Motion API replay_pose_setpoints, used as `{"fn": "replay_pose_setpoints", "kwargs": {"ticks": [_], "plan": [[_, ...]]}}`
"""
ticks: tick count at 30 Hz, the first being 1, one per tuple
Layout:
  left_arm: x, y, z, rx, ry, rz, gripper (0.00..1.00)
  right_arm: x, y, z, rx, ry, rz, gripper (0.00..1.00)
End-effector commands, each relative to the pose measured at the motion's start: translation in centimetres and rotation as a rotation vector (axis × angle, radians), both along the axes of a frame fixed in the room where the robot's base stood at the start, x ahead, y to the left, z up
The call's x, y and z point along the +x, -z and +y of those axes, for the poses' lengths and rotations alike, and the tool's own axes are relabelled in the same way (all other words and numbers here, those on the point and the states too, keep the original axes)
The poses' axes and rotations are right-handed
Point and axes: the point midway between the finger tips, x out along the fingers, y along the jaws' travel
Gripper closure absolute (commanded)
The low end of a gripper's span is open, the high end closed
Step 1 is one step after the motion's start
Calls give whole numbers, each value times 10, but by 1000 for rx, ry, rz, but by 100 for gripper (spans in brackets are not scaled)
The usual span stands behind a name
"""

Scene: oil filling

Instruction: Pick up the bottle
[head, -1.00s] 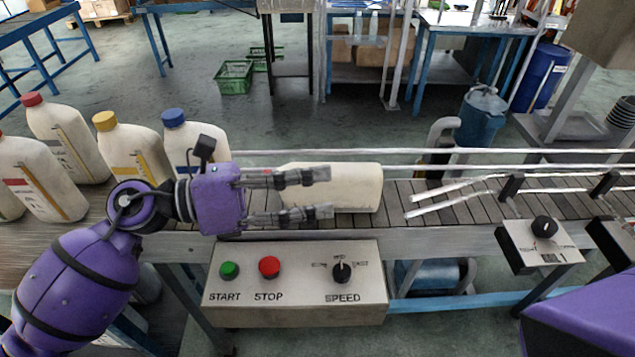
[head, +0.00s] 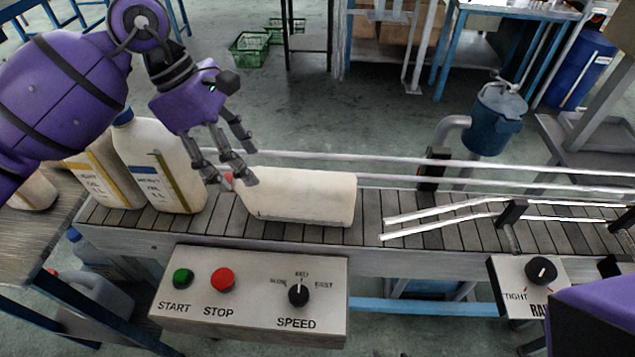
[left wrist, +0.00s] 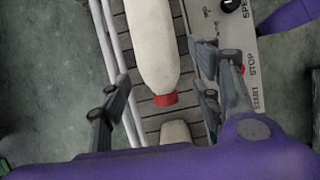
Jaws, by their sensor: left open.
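A cream bottle (head: 300,196) with a red cap lies on its side on the conveyor, its cap end to the left. My left gripper (head: 232,180) is open above that cap end and points down, its fingers partly overlapping the cap in the head view. In the left wrist view the bottle (left wrist: 152,45) and its red cap (left wrist: 165,99) show between the spread fingers of the left gripper (left wrist: 165,105). The fingers look apart from the bottle there. My right gripper is not in view.
Upright bottles, one blue-capped (head: 160,165), stand left of the gripper on the conveyor (head: 228,215). Metal guide rails (head: 440,215) lie to the right. A control box (head: 250,290) with START, STOP and SPEED sits at the front edge. A blue bin (head: 492,120) stands behind.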

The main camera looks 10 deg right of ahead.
Motion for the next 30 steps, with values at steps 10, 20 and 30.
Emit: {"fn": "replay_pose_setpoints", "kwargs": {"ticks": [10, 20, 30], "plan": [[-3, 22, -6, 10, 2, -1, 42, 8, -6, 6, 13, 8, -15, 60], [-7, 64, -18, 9, 2, -3, 42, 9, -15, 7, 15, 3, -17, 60], [-8, 74, -20, 10, 2, -3, 42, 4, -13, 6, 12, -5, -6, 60]]}}
